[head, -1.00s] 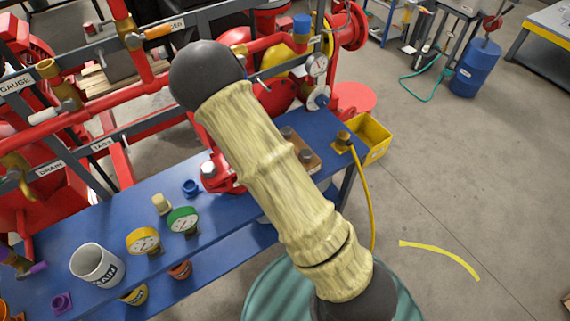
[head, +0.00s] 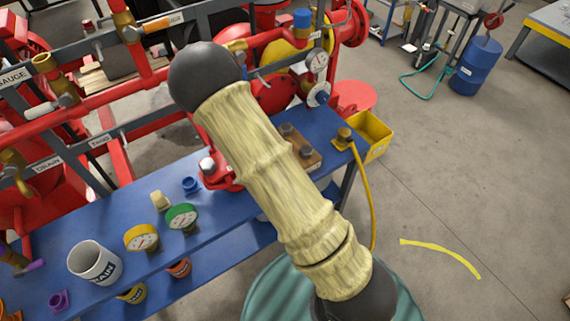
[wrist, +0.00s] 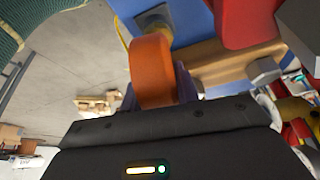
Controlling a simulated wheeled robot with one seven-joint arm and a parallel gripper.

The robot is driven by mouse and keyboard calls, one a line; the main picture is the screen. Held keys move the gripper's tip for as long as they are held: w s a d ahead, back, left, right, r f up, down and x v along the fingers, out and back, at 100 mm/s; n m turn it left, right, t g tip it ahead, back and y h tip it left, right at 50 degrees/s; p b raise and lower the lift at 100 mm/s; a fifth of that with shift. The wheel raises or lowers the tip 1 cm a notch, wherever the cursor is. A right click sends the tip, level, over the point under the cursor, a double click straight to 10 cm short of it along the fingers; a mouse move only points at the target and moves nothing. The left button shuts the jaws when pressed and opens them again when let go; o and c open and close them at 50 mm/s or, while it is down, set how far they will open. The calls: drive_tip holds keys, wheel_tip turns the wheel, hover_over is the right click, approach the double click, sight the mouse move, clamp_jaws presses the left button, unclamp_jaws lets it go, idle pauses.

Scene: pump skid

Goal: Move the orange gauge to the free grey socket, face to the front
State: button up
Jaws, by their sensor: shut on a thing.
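The orange gauge (wrist: 153,72) is in my gripper (wrist: 158,98) in the wrist view. I see its rounded orange side, and its dial face is not visible. The purple fingers are shut on it. A brass fitting (wrist: 181,28) shows just beyond the gauge, close to a grey square socket (wrist: 153,16) on the blue bench. I cannot tell whether the brass part touches the socket. In the head view my arm hides the gripper, the orange gauge and the grey socket.
The blue bench (head: 225,225) carries a yellow gauge (head: 141,238), a green gauge (head: 182,217), a white mug (head: 95,263) and a blue socket (head: 190,185). A wooden block (head: 310,158) with bolts and a brass fitting with yellow hose (head: 362,195) stand at its right end. Red pipes run behind.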

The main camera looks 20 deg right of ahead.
drive_tip(key=o, duration=1.2)
drive_tip(key=b+v, duration=0.1)
drive_tip(key=v, duration=1.6)
drive_tip(key=shift+a+r+b, duration=0.1)
drive_tip(key=shift+r+b, duration=0.1)
drive_tip(key=shift+b, duration=0.15)
